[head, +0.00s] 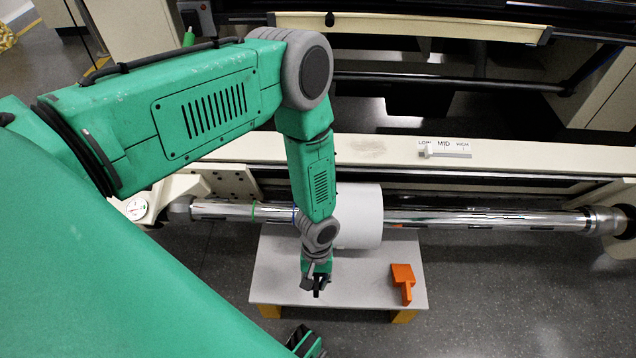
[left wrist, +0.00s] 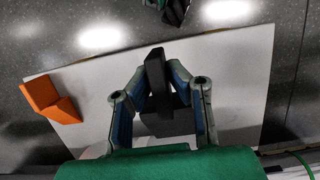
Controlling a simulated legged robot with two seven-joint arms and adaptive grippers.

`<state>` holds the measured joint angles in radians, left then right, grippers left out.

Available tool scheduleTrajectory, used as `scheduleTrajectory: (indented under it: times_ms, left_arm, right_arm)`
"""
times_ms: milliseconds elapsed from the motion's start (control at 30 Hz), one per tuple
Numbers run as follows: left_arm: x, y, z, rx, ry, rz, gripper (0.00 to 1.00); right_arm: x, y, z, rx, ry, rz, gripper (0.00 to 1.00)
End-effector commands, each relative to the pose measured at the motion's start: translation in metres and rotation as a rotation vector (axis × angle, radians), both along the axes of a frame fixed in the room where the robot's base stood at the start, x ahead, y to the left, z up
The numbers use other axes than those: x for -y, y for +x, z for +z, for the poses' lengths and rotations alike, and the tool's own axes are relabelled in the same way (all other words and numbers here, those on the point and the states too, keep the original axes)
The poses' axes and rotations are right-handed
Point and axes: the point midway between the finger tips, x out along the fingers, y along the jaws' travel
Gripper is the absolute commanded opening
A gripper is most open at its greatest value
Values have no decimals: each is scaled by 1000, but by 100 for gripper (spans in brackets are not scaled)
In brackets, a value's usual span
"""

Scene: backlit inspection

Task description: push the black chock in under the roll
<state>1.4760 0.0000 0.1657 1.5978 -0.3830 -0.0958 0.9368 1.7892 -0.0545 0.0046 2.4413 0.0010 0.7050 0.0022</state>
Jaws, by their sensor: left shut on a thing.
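The black chock (left wrist: 170,122) is between the two fingers of my left gripper (left wrist: 159,76), which is shut on it. In the head view my left gripper (head: 316,284) points down over the board, with a small dark part of the black chock (head: 319,291) showing at its tips. The white roll (head: 362,216) sits on a shiny bar behind the gripper, partly hidden by my left arm. The chock is on the near side of the roll, apart from it. What looks like my right gripper (head: 305,342) shows in part at the bottom edge; its fingers cannot be made out.
An orange chock-shaped block (head: 403,280) lies on the right of the grey board (head: 363,285), which rests on orange feet. The shiny bar (head: 475,219) runs across the machine. A pale rail with a slider scale (head: 445,152) lies behind it. The board's middle is clear.

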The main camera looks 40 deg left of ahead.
Motion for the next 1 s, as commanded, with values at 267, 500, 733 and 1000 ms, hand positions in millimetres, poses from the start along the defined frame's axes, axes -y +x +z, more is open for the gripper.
scheduleTrajectory:
  times_ms: [267, 500, 733, 1000]
  left_arm:
    - [1, -1, -15, 2, -1, 0, 0]
    - [1, -1, -44, 3, -1, 0, 0]
    - [1, -1, -70, 2, -1, 1, 0]
    - [1, -1, -85, 3, -1, 0, 0]
  right_arm:
    - [0, 0, -12, 1, 0, 0, 43]
    - [0, 0, -37, 0, 0, 0, 43]
    - [0, 0, -58, 1, 0, 0, 43]
    - [0, 0, -70, 1, 0, 0, 43]
